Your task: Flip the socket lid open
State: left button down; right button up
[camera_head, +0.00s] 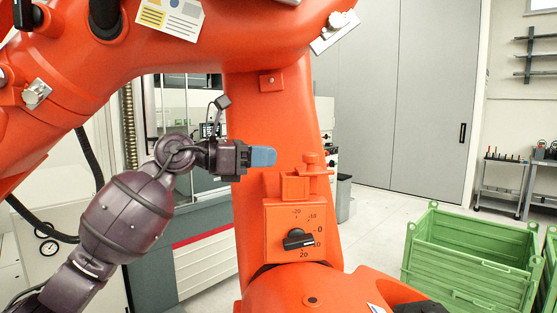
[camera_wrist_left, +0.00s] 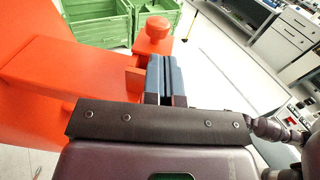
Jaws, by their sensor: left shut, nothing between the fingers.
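The orange socket (camera_head: 295,186) sits on top of an orange box with a black dial (camera_head: 299,239), on the orange column. A round knob (camera_head: 311,158) stands at its right side; the knob also shows in the left wrist view (camera_wrist_left: 158,27). I cannot tell clearly which part is the lid or how it stands. My left gripper (camera_head: 263,157) is shut and empty, its blue fingertips pointing right, a little above and left of the socket in the head view. In the left wrist view its fingers (camera_wrist_left: 166,80) are together beside the orange parts. My right gripper is not in view.
A large orange arm-like structure (camera_head: 190,62) spans above my left arm. Green crates (camera_head: 465,262) stand on the floor at right. Grey cabinet doors (camera_head: 410,90) and a tool trolley (camera_head: 500,182) are behind. The space directly right of the knob looks free.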

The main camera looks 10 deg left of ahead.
pick_arm(q)
jog(key=b+v, duration=0.1)
jog(key=v, duration=0.7)
jog(key=shift+a, duration=0.2)
